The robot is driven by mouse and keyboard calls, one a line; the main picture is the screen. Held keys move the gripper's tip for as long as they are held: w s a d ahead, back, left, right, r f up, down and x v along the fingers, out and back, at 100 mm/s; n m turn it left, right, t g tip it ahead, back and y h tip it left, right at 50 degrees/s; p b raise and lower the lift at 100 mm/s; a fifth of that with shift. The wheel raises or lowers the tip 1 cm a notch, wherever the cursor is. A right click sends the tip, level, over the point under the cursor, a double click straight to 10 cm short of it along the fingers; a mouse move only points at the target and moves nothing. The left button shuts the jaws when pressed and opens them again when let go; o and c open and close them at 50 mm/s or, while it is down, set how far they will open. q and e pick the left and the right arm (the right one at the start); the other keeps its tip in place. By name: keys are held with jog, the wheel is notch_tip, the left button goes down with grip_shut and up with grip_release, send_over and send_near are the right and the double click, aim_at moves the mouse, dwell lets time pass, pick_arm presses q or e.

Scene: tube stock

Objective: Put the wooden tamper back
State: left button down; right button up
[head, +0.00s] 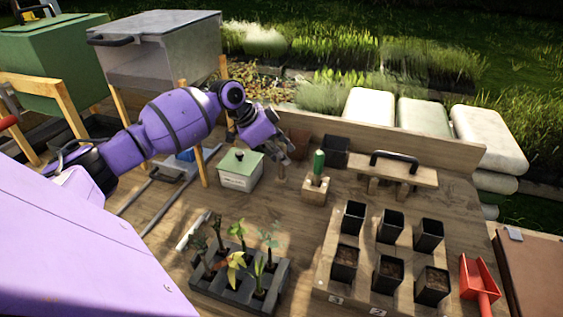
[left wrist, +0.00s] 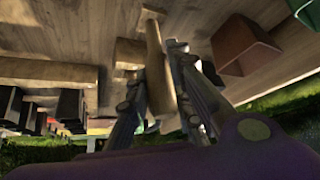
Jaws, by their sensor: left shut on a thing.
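In the head view the lower end of the tamper (head: 281,172) shows only as a small brownish shape below the fingers. Whether it touches the bench I cannot tell. My right gripper is in neither view.
Right of the gripper stand a wooden block with a green-handled tool (head: 318,168) and a wooden board with a black handle (head: 400,172). A terracotta pot (left wrist: 245,45) is close by. The green-lidded box (head: 240,172), seedling tray (head: 225,285) and several black pots (head: 390,226) stand nearer.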

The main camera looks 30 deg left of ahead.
pick_arm(q)
jog(key=shift+f, duration=1.55)
jog(key=c, duration=1.6)
grip_release()
jog(key=shift+o, duration=0.2)
jog(key=shift+r, duration=0.2)
jog(key=v, duration=1.2)
jog(key=shift+p, duration=0.35)
